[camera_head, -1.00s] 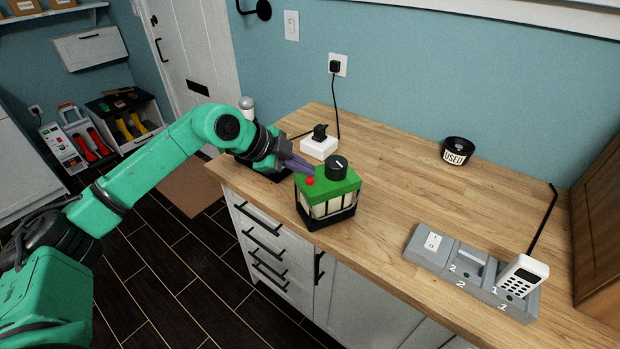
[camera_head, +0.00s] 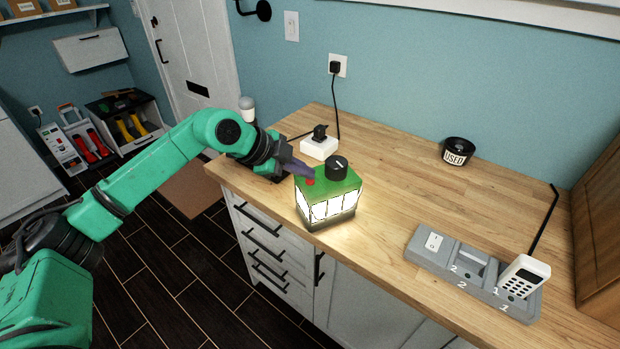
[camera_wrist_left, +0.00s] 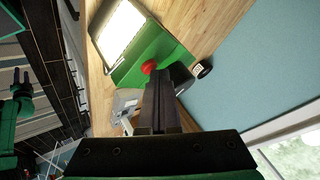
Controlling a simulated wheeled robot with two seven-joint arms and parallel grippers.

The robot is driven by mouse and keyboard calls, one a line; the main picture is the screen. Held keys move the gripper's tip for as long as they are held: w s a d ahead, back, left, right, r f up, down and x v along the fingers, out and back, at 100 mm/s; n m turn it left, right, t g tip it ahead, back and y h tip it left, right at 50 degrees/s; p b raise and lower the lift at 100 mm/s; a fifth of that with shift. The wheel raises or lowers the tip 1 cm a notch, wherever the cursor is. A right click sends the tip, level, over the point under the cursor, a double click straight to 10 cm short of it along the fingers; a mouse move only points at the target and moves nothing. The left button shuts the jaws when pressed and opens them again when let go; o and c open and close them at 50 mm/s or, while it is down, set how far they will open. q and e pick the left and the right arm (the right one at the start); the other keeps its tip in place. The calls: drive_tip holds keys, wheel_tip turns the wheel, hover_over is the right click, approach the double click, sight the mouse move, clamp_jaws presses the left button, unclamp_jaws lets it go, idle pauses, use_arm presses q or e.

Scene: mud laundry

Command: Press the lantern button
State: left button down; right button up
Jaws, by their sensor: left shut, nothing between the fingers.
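The lantern (camera_head: 340,187) stands upright on the wooden counter near its front edge, with a green top, a black knob (camera_head: 336,168) and a red button (camera_head: 310,181). Its side panels glow bright white. My left gripper (camera_head: 308,172) is shut and empty, its fingertips at the red button. In the left wrist view the shut fingertips (camera_wrist_left: 156,76) reach the red button (camera_wrist_left: 149,67) on the lantern's green top (camera_wrist_left: 165,52); they appear to touch it.
A white power block (camera_head: 319,148) with a black plug sits behind the lantern. A grey charging tray (camera_head: 470,267) with a white handset (camera_head: 523,277) lies at the right. A black "USED" tin (camera_head: 457,152) stands at the back. The middle of the counter (camera_head: 400,190) is clear.

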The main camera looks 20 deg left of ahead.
use_arm(q)
drive_tip(key=shift+r+p, duration=0.8)
drive_tip(key=shift+r, duration=0.1)
wheel_tip(320, 180, up, 6)
drive_tip(key=p, duration=0.5)
